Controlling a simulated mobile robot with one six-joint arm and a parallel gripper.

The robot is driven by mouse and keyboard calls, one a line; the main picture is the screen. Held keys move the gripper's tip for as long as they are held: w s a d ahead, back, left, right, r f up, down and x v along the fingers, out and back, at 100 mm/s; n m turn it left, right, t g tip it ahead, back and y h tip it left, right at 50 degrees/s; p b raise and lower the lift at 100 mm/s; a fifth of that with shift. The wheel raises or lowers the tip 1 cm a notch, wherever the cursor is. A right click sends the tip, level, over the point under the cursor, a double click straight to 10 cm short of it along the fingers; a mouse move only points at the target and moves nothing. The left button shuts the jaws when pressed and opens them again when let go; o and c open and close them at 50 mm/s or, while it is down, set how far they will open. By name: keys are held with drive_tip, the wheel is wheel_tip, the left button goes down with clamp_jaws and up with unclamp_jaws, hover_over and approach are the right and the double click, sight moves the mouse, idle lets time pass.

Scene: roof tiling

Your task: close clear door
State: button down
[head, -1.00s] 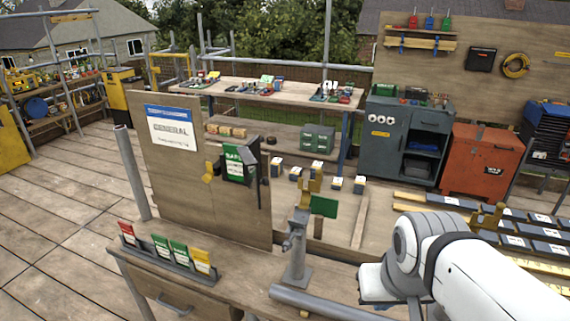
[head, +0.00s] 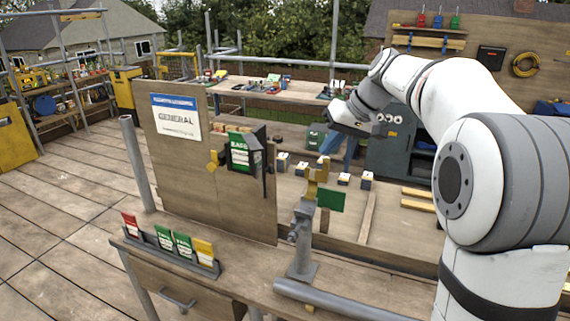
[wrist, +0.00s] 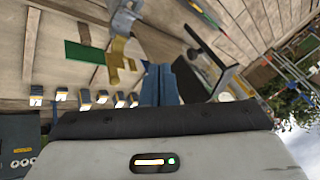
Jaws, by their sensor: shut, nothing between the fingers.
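A dark box (head: 240,150) with a green card inside is mounted on the upright wooden board (head: 168,128). Its clear door (head: 268,168) stands open at the box's right side, seen nearly edge-on with a dark frame. The dark-framed box also shows in the wrist view (wrist: 190,80), right of my fingers. My gripper (wrist: 160,68) is shut and empty, with blue fingers close together. In the head view it is at the end of my arm, to the right of the box and apart from the door.
A grey post clamp with a green tag (head: 330,200) rises from the bench right of the board. A rack of coloured cards (head: 170,243) stands at the front left. A grey pipe (head: 335,300) lies along the bench. Small boxes (head: 300,168) sit behind.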

sight(259, 165)
drive_tip(key=w+a+f+p, duration=0.1)
drive_tip(key=w+a+f, duration=0.1)
drive_tip(key=a+f, duration=0.2)
drive_tip(key=w+a+f+n+y+p, duration=0.1)
drive_tip(key=w+a+f, duration=0.2)
drive_tip(key=a, duration=0.3)
drive_tip(key=shift+a+f, duration=0.3)
drive_tip(key=shift+f, duration=0.1)
